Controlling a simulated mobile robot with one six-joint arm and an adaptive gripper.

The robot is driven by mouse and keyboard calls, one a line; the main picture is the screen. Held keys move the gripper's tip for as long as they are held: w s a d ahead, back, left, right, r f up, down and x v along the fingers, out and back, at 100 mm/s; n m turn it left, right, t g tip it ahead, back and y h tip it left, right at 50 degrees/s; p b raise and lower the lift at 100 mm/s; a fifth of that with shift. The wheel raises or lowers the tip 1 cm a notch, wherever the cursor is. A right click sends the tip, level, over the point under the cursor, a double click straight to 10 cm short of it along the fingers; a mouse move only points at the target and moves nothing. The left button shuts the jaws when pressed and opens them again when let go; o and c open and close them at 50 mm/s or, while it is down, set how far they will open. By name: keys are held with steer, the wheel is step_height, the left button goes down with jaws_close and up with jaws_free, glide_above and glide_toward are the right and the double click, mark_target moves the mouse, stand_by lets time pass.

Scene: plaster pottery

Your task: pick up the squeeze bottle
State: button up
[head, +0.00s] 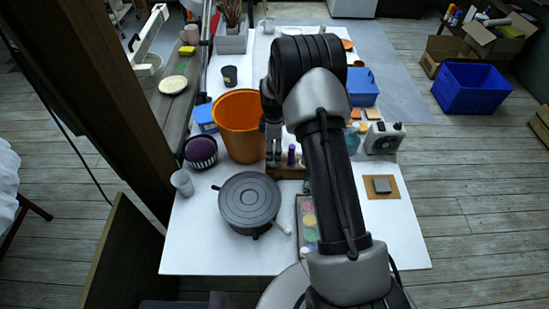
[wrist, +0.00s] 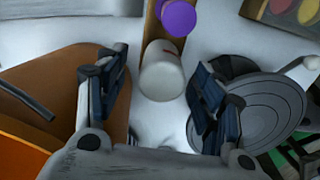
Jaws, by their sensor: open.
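A white, round-bodied bottle (wrist: 162,72) with a small red mark shows in the wrist view, at the near end of a wooden rack (wrist: 150,30). It looks like the squeeze bottle, seen from above. My gripper (wrist: 157,88) is open, with one finger on either side of it in that view. I cannot tell how far above it the fingers are. In the head view my gripper (head: 273,155) points down beside the orange bucket, over the left end of the rack (head: 290,173), and largely hides the white bottle. A purple-topped bottle (head: 291,155) stands in the rack just right of it.
The orange bucket (head: 238,127) stands close left of my gripper. A grey turntable (head: 249,203) is in front, and a paint palette (head: 307,225) lies to its right. Table front is clear.

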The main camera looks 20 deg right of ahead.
step_height(320, 180, down, 5)
steer(key=shift+r+b, duration=0.1)
steer(key=shift+b, duration=0.55)
steer(key=shift+s, duration=0.1)
steer(key=shift+c, duration=0.2)
steer(key=c, duration=0.7)
